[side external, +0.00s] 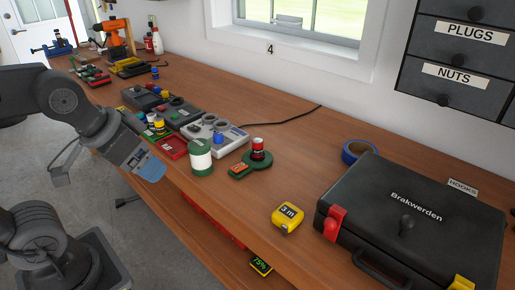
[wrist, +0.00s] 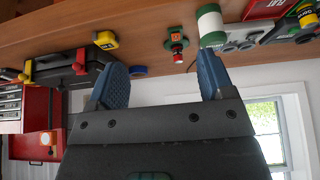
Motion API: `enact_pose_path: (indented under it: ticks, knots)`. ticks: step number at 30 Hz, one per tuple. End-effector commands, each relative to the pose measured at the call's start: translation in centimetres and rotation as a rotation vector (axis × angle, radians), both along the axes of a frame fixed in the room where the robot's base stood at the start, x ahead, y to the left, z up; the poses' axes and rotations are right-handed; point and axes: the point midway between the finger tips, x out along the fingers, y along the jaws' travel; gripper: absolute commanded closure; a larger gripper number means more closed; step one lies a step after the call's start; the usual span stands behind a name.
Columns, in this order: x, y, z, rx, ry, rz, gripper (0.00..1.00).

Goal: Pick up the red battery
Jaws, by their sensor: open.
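In the wrist view, which is upside down, the battery (wrist: 177,57) appears between and beyond the two blue fingertips. My gripper (side external: 150,168) has blue fingers and is at the bench's front edge, left of the battery and apart from it. In the wrist view my gripper (wrist: 160,68) is open with nothing between its fingers.
A white and green cylinder (side external: 200,157) stands close left of the battery. A grey device (side external: 215,135) is behind it, and an orange-green block (side external: 240,171) lies in front. A yellow tape measure (side external: 287,217), blue tape roll (side external: 358,152) and black case (side external: 410,220) are right.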

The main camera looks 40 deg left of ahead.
Motion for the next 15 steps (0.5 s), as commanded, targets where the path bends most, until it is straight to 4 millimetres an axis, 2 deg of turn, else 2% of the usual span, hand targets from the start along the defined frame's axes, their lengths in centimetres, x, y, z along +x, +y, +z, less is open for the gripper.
enact_pose_path:
  ticks: [3,10,13,15]
  knots:
    - [0.0,0.0,0.0,0.0,0.0,0.0,0.36]
    - [0.1,0.0,0.1,-0.002,0.001,0.004,0.36]
    - [1.0,0.0,0.8,-0.019,0.017,0.037,0.36]
    - [2.3,0.1,1.7,-0.044,0.039,0.091,0.36]
